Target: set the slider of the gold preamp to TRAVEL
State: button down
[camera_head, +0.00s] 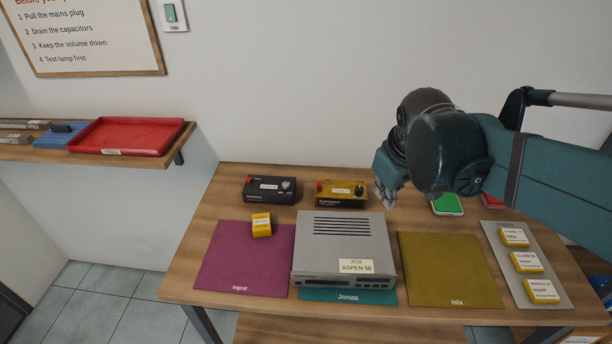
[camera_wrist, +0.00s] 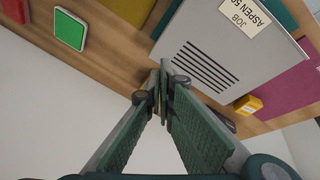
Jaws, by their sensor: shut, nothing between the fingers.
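The gold preamp (camera_head: 342,199) stands at the back of the bench, behind the grey hi-fi unit (camera_head: 340,240). It has a red part at its left, a white label and a dark knob at its right. Its slider and lettering are too small to read. My gripper (camera_head: 386,200) is shut and empty, pointing down just right of the gold preamp, with a small gap visible between them in the head view. In the wrist view, my gripper's fingertips (camera_wrist: 163,78) meet and hide most of what lies behind them. The grey unit (camera_wrist: 215,60) shows beyond them.
A black box (camera_head: 269,190) stands left of the gold preamp. A yellow block (camera_head: 261,225) sits on the purple mat (camera_head: 235,268). A green-topped item (camera_head: 447,204) and a red item (camera_head: 493,201) lie to the right. The olive mat (camera_head: 450,270) is bare.

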jog(key=w+a+r+n+g+p, duration=0.1)
jog(key=w+a+r+n+p, duration=0.15)
jog(key=w+a, duration=0.3)
jog(key=n+g+h+p, duration=0.2)
jog(key=n+g+p, duration=0.1)
jog(key=n+p, duration=0.55)
send_over(320, 185)
jog(key=a, duration=0.6)
notch_tip(320, 185, down, 5)
jog(key=shift+w+a+f+h+p, duration=0.3)
jog(key=shift+w+a+f+p, duration=0.35)
jog(key=shift+f, duration=0.1)
jog(key=shift+d+f, duration=0.1)
jog(key=shift+x, duration=4.95)
jog(key=shift+s, duration=0.1)
